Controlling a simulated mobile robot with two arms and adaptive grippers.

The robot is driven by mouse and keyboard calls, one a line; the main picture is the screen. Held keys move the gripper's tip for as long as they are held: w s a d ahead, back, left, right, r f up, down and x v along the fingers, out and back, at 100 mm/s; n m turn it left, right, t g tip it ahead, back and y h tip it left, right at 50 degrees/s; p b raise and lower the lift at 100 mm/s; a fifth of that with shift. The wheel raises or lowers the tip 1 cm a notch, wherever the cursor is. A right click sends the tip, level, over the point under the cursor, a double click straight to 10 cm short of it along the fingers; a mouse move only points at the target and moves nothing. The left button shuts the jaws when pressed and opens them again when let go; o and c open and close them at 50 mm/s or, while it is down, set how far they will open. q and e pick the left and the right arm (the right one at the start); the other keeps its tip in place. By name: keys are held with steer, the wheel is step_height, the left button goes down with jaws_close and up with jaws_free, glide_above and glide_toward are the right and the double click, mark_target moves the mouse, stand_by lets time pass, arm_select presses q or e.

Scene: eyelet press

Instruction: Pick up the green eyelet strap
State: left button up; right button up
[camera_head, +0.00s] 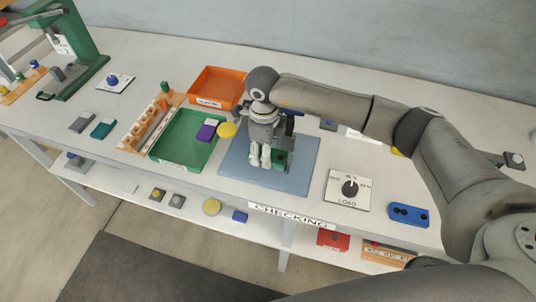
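A small dark green piece (281,158), which looks like the green eyelet strap, is on the blue mat (302,182). It is partly hidden behind my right gripper. My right gripper (260,163) points down over the mat, with its pale fingers just left of the green piece. The fingers look close together, but I cannot tell whether they are shut or hold anything. My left gripper is not in view.
Left of the mat are a green tray (157,152) holding purple and white pieces, a wooden rack (140,133) and an orange bin (232,75). A LOAD dial (340,199) and blue block (408,214) lie right. A green press (88,50) stands far left.

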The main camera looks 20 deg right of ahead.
steer(key=c, duration=0.4)
steer(key=shift+r, duration=0.15)
